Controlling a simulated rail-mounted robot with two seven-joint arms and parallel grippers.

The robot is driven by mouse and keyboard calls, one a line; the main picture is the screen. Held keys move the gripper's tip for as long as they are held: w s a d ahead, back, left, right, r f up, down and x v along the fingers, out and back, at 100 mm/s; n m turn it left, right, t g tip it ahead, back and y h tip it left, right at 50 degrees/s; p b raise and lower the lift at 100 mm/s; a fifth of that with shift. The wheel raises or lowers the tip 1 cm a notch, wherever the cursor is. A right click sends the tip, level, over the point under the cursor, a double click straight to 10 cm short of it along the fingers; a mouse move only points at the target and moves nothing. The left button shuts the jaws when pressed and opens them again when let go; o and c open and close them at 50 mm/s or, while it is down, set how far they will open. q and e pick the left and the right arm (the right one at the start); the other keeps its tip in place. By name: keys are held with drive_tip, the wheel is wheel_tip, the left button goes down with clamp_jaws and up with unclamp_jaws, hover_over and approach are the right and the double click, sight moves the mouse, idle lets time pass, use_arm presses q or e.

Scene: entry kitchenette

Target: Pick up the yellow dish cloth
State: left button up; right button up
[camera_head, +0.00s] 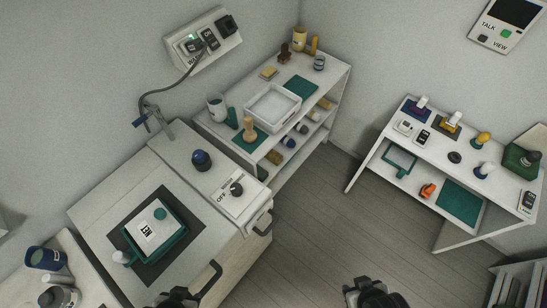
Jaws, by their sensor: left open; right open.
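A small, flat yellow-tan piece (268,73) lies on top of the white shelf unit at the back. It may be the yellow dish cloth, but it is too small to tell. My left gripper (178,298) is at the bottom edge, by the front of the cabinet, open. My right gripper (374,296) is at the bottom edge over the floor, open. Both are far from the yellow piece and only partly in view.
The white shelf unit (229,133) also bears a white tray (272,104), a mug (217,106) and yellow containers (299,40). A cabinet (205,178) with a teal tray (152,227) stands at left. A white table (407,151) stands at right. Floor (318,225) between is clear.

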use_arm(q)
drive_tip(key=o, duration=0.9)
